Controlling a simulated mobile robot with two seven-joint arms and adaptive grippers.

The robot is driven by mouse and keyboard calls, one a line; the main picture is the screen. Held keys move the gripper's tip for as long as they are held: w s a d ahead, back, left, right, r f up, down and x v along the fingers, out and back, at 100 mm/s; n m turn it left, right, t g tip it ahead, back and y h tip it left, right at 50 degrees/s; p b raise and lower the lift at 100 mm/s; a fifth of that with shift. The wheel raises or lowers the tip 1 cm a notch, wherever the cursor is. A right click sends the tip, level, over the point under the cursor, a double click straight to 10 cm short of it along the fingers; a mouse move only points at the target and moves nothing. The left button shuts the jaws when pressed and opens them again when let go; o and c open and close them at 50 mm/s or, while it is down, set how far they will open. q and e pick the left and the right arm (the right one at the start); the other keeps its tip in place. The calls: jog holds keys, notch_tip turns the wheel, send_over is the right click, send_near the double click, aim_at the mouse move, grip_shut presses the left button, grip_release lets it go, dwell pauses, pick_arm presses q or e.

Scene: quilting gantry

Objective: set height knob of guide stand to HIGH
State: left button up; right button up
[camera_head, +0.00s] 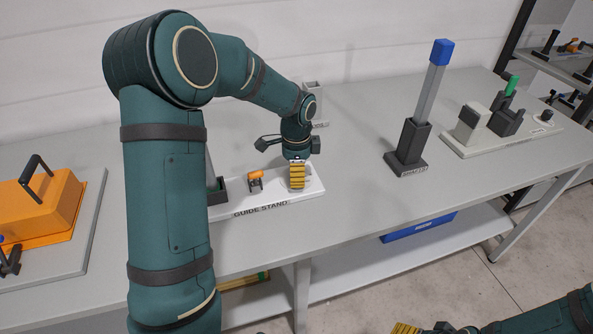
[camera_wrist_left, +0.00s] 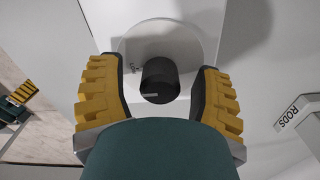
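The guide stand (camera_head: 233,193) is a white base with its name on the front edge, partly behind my left arm. Its knob (camera_wrist_left: 160,82) is a short black cylinder with a light mark, on a pale round dial (camera_wrist_left: 190,45); small lettering beside it is partly hidden. My left gripper (camera_head: 297,186) points down over the stand's right end. In the left wrist view its yellow-backed fingers are open on both sides of the knob, with gaps. My right gripper (camera_head: 407,328) shows only partly at the bottom edge; its opening cannot be made out.
An orange part (camera_head: 255,178) stands on the base left of my gripper. A grey holder with a blue-topped post (camera_head: 434,85) stands to the right, with a white fixture (camera_head: 500,137) beyond. An orange case (camera_head: 40,205) lies far left. Bare table lies between stand and post.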

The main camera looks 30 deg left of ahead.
pick_arm(q)
grip_shut()
jog(key=n+p, duration=0.1)
jog(key=n, duration=0.4)
jog(key=shift+r+p, duration=0.1)
jog(key=shift+p, duration=0.3)
jog(key=n+p, duration=0.1)
jog(key=n, duration=0.4)
jog(key=shift+p, duration=0.3)
jog(key=n+p, duration=0.1)
jog(key=n, duration=0.4)
jog(key=shift+n+p, duration=1.15)
jog(key=shift+n, duration=1.45)
